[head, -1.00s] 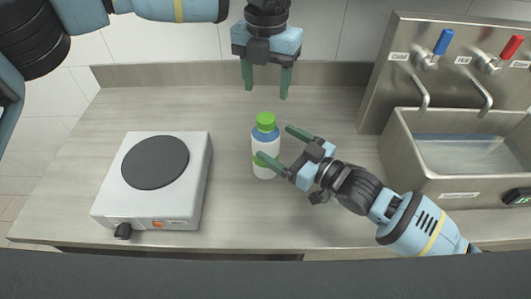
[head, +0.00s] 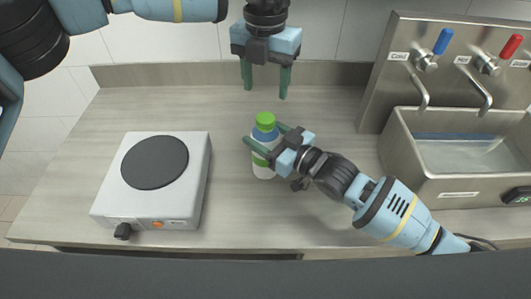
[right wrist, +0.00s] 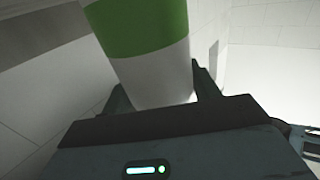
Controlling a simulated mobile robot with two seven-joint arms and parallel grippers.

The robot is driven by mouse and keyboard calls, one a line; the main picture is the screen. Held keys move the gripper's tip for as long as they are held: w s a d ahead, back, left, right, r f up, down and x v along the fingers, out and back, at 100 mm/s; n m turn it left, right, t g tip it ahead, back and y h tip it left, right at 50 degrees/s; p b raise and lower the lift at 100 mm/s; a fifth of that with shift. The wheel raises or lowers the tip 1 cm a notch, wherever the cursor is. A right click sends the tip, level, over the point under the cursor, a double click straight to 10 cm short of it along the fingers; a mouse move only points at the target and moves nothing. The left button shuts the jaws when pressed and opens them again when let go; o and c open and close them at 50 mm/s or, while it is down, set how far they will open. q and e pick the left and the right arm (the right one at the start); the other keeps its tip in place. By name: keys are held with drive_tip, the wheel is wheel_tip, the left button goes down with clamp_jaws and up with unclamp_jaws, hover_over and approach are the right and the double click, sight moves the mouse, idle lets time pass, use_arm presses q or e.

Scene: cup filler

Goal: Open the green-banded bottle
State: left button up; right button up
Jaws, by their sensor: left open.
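The green-banded bottle (head: 263,171) stands upright on the counter, white with a blue top part and a green cap (head: 265,120) on it. My right gripper (head: 263,134) reaches in from the right, with one finger in front of the bottle and the other behind it. In the right wrist view the bottle's green band (right wrist: 140,25) and white lower body rise between the two fingers; whether they press on it is unclear. My left gripper (head: 265,95) points down above and behind the bottle, open and empty, clear of the cap.
A white hot plate (head: 185,200) with a dark round top sits to the left of the bottle. A metal sink (head: 435,178) with blue and red tap handles is at the right. The counter (head: 225,180) between hot plate and bottle is bare.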

clamp_jaws()
use_arm(q)
drive_tip(key=m, duration=0.8)
drive_tip(key=shift+s+d, duration=0.1)
drive_tip(key=m, duration=0.6)
drive_tip(key=shift+m, duration=0.4)
drive_tip(key=m, duration=0.4)
drive_tip(key=shift+m, duration=0.4)
drive_tip(key=m, duration=0.7)
drive_tip(key=shift+m, duration=0.3)
drive_tip(key=m, duration=0.4)
drive_tip(key=shift+f, duration=0.1)
